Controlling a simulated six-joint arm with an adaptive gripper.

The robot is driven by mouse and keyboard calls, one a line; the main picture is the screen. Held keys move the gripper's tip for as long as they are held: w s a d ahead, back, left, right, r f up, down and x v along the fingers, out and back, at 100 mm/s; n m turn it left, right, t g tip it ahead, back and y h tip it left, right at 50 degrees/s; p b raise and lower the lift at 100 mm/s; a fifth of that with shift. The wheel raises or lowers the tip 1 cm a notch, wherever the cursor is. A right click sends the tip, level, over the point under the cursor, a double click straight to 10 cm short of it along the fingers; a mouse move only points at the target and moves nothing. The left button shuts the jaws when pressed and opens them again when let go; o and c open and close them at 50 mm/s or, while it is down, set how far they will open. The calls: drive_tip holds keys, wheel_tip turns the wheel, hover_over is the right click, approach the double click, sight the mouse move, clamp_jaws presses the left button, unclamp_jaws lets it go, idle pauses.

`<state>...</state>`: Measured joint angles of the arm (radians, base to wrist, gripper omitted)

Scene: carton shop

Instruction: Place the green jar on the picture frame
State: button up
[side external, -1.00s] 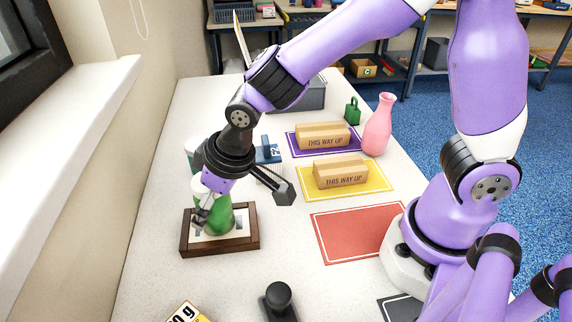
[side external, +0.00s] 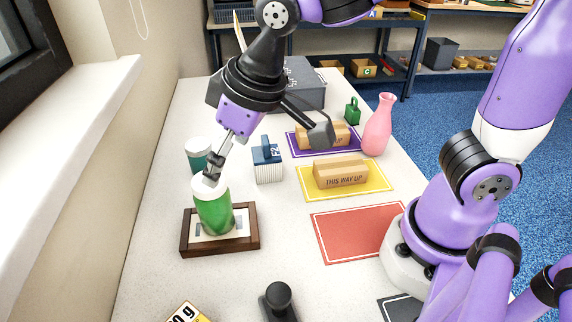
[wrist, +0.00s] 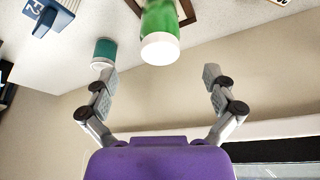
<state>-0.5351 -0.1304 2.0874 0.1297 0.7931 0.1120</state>
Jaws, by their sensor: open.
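The green jar (side external: 214,214) has a white lid and stands upright on the brown picture frame (side external: 252,240), which lies flat on the white table. In the wrist view the jar (wrist: 158,20) shows beyond the fingers, apart from them, with part of the frame (wrist: 187,10) behind it. My gripper (side external: 215,170) is above the jar in the side view, tilted. In the wrist view my gripper (wrist: 158,80) has its fingers spread wide with nothing between them.
A teal jar (side external: 199,156) and a blue-and-white stamp (side external: 267,160) stand behind the frame. A pink vase (side external: 378,128) stands at right. A red mat (side external: 358,230) is bare. A black-knobbed object (side external: 279,298) is in front.

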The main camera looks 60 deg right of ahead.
drive_tip(key=s+d+m, duration=0.1)
drive_tip(key=s+d, duration=0.2)
drive_tip(key=d, duration=0.3)
drive_tip(key=s+d+r+m+t+h, duration=0.1)
drive_tip(key=s+d+m, duration=0.1)
drive_tip(key=s+d, duration=0.2)
drive_tip(key=d, duration=0.3)
drive_tip(key=shift+s+d+m, duration=0.25)
drive_tip(key=shift+d+m, duration=0.05)
